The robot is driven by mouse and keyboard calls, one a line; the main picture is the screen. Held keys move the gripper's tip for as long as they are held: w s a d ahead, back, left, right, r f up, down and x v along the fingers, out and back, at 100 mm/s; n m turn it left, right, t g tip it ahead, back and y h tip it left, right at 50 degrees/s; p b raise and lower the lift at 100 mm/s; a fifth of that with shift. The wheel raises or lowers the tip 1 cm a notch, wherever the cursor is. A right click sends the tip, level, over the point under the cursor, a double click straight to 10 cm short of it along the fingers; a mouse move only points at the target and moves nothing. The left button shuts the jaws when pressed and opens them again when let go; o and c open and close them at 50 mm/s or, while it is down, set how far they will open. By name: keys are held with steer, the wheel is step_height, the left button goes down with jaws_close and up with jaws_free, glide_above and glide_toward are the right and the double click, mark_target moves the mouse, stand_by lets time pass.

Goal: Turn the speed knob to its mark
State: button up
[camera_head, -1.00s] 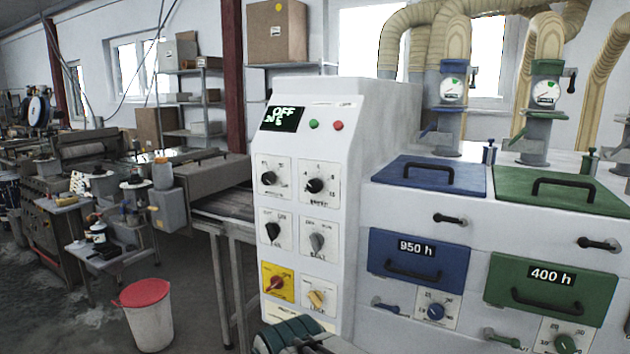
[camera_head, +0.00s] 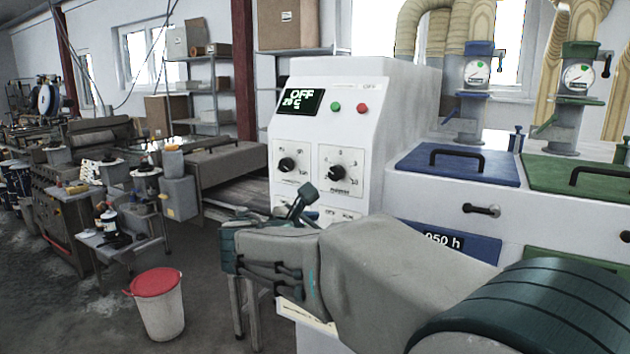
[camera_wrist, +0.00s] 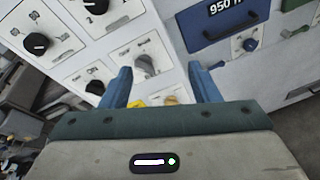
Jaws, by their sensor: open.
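The white control panel (camera_head: 322,130) has a display reading OFF and several knobs; their labels are too small to read, so I cannot tell which is the speed knob. Two black knobs, left (camera_head: 287,164) and right (camera_head: 337,172), show in its top row. In the wrist view those two are the upper-left knob (camera_wrist: 36,43) and the top knob (camera_wrist: 97,5). Below them are another black knob (camera_wrist: 95,87) and a grey knob (camera_wrist: 145,62). My gripper (camera_wrist: 159,70) is open and empty, its blue fingers framing the grey knob's area. In the head view my arm hides the lower rows.
A blue drawer (camera_wrist: 222,18) and a small blue knob (camera_wrist: 249,44) lie right of the panel. Blue (camera_head: 458,166) and green (camera_head: 580,182) lids top the machine. A red-lidded bin (camera_head: 160,305) stands on the floor at left.

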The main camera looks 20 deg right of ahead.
mark_target(334, 175)
steer(key=w+a+r+n+t+h, duration=0.2)
steer(key=w+a+r+n+t, duration=0.15)
steer(key=w+r, duration=0.2)
steer(key=shift+n, duration=0.45)
steer(key=x, duration=0.4)
steer(key=p+x, duration=0.1)
steer(key=x, duration=0.4)
steer(key=s+d+p+x, duration=0.1)
steer(key=x, duration=0.3)
steer(key=shift+w+d+f, duration=0.15)
steer(key=shift+d+f, duration=0.05)
steer(key=shift+f, duration=0.05)
steer(key=c, duration=1)
